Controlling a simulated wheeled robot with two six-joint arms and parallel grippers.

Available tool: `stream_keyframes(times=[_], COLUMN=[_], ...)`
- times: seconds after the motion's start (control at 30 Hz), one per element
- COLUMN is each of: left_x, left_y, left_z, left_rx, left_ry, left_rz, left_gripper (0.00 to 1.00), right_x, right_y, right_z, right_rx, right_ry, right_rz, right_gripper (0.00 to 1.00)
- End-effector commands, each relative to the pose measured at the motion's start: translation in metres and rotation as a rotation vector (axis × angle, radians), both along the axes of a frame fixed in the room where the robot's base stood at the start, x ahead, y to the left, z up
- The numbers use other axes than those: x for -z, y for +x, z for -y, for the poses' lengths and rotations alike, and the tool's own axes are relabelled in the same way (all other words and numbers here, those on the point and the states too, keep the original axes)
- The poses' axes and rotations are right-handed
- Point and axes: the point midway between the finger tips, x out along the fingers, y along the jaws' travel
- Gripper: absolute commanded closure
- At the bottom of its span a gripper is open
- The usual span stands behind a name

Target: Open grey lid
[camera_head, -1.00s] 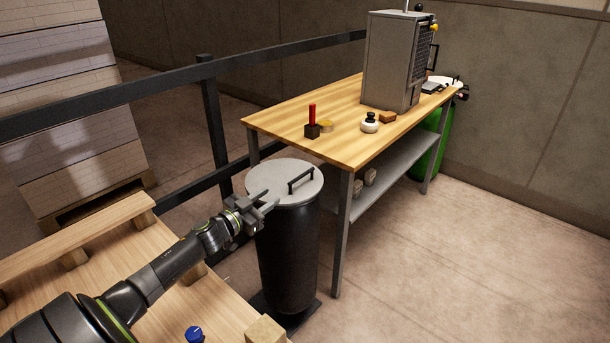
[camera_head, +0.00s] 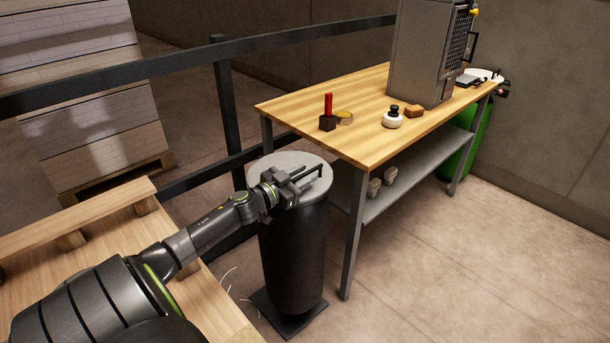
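The grey lid (camera_head: 265,166) is a flat round disc lying on top of a black cylindrical bin (camera_head: 293,257). A dark bar handle (camera_head: 309,173) stands on the lid, partly hidden by my gripper. My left gripper (camera_head: 304,180) is over the lid, with its fingers reaching to the handle. The fingers look apart, one on each side of the near part of the handle; I cannot tell whether they touch it. The lid looks level and seated on the bin. My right gripper is not in view.
A wooden workbench (camera_head: 370,130) with a grey shelf stands right behind the bin, holding a grey cabinet (camera_head: 428,55) and small items. A black rail (camera_head: 228,110) runs behind the bin. A wooden pallet (camera_head: 80,215) is at the left. The floor at right is clear.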

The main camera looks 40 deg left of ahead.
Motion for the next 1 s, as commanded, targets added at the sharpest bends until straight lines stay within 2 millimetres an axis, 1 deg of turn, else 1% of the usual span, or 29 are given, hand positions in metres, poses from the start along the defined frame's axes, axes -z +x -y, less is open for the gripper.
stream_keyframes(times=[0.03,0.2,0.3,0.67,0.8,0.87,1.0], left_x=[0.0,0.0,0.0,-0.002,-0.009,-0.014,-0.029], left_y=[0.0,0.0,0.0,0.0,0.0,0.0,0.001], left_z=[0.0,0.0,0.0,-0.001,-0.002,-0.003,-0.007], left_rx=[0.0,0.0,0.0,-0.001,-0.001,-0.001,-0.001], left_ry=[0.0,0.0,0.0,-0.003,-0.024,-0.039,-0.093], left_rz=[0.0,0.0,0.0,0.0,-0.002,-0.003,-0.008], left_gripper=[0.67,0.9,1.0,1.0,1.0,1.0,1.0], right_x=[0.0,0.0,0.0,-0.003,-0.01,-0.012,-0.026], right_y=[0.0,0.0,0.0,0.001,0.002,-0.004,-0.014], right_z=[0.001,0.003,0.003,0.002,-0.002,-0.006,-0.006], right_rx=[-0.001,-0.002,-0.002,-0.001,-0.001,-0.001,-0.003], right_ry=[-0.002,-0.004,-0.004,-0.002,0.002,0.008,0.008], right_rz=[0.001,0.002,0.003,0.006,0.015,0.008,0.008], right_gripper=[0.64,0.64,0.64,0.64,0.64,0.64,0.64])
